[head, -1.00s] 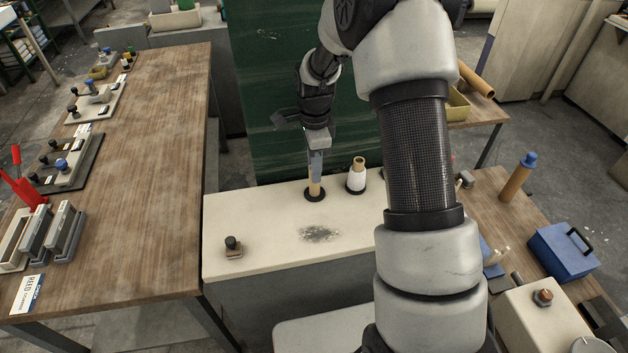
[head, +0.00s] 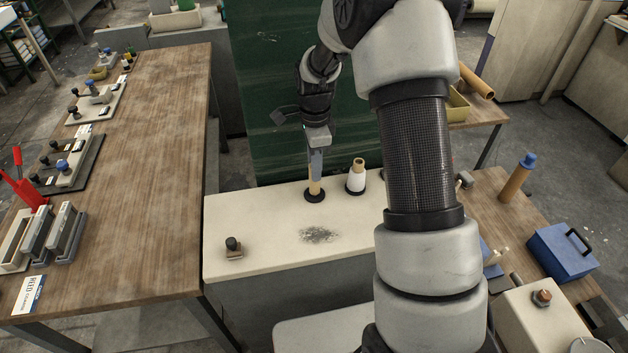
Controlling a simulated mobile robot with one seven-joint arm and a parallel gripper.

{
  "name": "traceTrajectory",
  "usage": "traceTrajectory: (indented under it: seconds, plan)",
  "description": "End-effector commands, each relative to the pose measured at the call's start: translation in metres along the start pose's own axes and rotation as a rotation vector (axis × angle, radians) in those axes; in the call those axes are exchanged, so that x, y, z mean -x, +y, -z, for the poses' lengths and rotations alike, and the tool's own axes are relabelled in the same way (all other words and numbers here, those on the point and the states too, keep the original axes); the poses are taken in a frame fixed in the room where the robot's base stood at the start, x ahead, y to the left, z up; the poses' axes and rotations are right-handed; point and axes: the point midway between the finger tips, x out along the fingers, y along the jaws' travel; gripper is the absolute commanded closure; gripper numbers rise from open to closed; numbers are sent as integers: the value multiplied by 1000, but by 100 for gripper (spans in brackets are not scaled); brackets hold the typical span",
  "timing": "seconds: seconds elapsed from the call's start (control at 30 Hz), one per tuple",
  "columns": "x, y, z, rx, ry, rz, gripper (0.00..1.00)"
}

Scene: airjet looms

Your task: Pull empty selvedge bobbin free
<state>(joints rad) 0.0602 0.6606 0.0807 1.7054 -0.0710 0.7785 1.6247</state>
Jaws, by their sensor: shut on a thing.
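The empty selvedge bobbin (head: 314,187) is a bare tan tube standing upright on a dark round base (head: 315,197) on the cream machine top. My gripper (head: 315,172) points down from above and is shut on the upper part of this bobbin. The bobbin's lower end still meets the dark base as far as I can see. The gripper's fingers hide the bobbin's top. A second bobbin (head: 356,180), wound with white yarn, stands just to the right on its own dark base, apart from the gripper.
A dark green panel (head: 262,90) rises behind the bobbins. A small black knob (head: 232,243) sits at the left of the cream top (head: 270,225). A wooden bench (head: 150,160) with fixtures is at left. A blue box (head: 562,250) lies at right.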

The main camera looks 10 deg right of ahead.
Motion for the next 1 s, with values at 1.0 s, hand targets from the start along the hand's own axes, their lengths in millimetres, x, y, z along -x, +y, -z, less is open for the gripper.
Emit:
traceTrajectory:
  seconds: [1.0]
  plan:
    - [75, 0, 0, 0, 0, 1, 100]
